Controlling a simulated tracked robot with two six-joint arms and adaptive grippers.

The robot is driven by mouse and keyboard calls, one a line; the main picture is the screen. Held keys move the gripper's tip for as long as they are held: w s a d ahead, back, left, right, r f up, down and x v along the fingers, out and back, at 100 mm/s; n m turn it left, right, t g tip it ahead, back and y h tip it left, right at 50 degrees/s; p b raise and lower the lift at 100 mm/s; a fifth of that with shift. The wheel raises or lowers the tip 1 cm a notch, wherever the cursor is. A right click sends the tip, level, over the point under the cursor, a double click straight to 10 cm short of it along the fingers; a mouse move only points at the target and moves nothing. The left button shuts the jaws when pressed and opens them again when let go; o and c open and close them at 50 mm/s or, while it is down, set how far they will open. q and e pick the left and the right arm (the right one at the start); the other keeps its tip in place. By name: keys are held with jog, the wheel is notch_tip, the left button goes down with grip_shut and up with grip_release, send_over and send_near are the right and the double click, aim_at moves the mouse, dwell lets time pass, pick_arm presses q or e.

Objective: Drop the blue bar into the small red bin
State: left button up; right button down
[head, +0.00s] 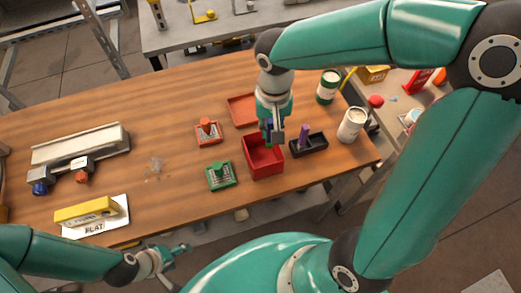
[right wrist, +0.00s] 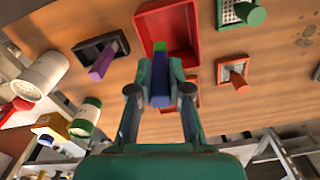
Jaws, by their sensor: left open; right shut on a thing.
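The small red bin (head: 258,172) stands open on the wooden table, and it also shows in the right wrist view (right wrist: 204,42). My right gripper (head: 272,133) points down over the bin. It is shut on the blue bar (right wrist: 160,76), which sits between the fingertips (right wrist: 160,86). In the right wrist view, the bar's far end looks green and lies in front of the bin's inside. In the head view the bar (head: 267,126) is mostly hidden by the fingers. My left gripper (head: 178,252) is open and empty, off the table's front edge.
Right of the bin is a black tray (head: 318,151) with a purple bar (head: 304,135). An orange-red tray (head: 239,107) lies behind. Red (head: 207,125) and green (head: 219,169) pieces sit at left. Cans (head: 352,124) stand at the right edge.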

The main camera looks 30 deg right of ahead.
jog(key=shift+f+b, duration=1.8)
jog(key=shift+f, duration=0.9)
jog(key=c, duration=1)
grip_release()
jog(key=shift+r, duration=0.1)
notch_tip(320, 180, up, 12)
jog(key=shift+s+f, duration=0.1)
